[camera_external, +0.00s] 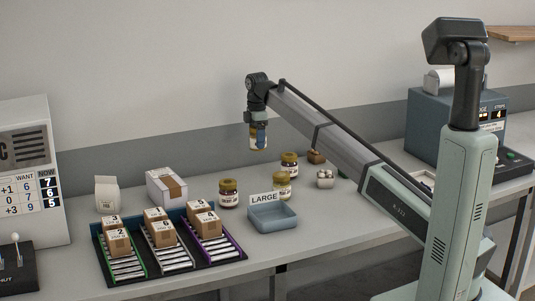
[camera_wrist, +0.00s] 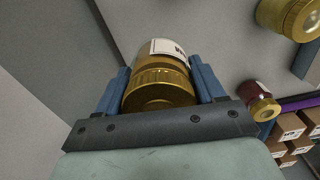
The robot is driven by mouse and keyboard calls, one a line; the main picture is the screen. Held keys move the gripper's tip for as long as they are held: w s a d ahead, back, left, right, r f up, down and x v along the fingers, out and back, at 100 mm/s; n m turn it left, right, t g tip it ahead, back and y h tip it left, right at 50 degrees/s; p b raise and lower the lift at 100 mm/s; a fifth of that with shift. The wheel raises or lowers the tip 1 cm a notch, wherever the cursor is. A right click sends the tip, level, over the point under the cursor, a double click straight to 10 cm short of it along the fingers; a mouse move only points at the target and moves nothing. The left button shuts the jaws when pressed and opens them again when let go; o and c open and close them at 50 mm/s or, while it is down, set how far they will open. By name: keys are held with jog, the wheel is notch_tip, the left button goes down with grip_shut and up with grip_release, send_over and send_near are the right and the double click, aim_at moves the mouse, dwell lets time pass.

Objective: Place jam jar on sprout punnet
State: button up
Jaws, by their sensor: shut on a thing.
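My gripper (camera_external: 258,145) is shut on a gold-lidded jar (camera_wrist: 160,88) with a white label. In the wrist view the blue fingers press on both sides of it, and its lid faces the camera. In the external view the held jar (camera_external: 258,139) hangs above the back of the table, touching nothing below. Other gold-lidded jars stand on the table: a dark one (camera_external: 228,194), an amber one (camera_external: 281,186) and another dark one (camera_external: 289,165). I cannot tell for sure which thing is the sprout punnet; a small brown container (camera_external: 316,156) stands right of the jars.
A blue tray (camera_external: 272,219) marked LARGE sits near the front edge. A black rack (camera_external: 192,263) with several cartons is at left front. A white box (camera_external: 166,186), a paper bag (camera_external: 106,194) and a small pale container (camera_external: 325,180) stand nearby. Clear table lies below the held jar.

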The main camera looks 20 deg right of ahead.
jog(key=s+d+r+m, duration=0.1)
jog(key=d+r, duration=0.1)
jog(key=d, duration=0.9)
jog(key=s+d+r+m, duration=0.1)
jog(key=d+r+m, duration=0.1)
jog(key=d, duration=0.8)
jog(key=s+d+r, duration=0.1)
jog(key=s+d, duration=0.6)
jog(key=d, duration=0.2)
jog(key=shift+s+n, duration=1.2)
jog(key=shift+s, duration=1.35)
jog(key=shift+a+f, duration=0.15)
jog(key=shift+f, duration=2.4)
jog(key=shift+a+f, duration=0.1)
jog(key=shift+f, duration=2.4)
jog(key=shift+f, duration=0.15)
jog(key=o, duration=1.3)
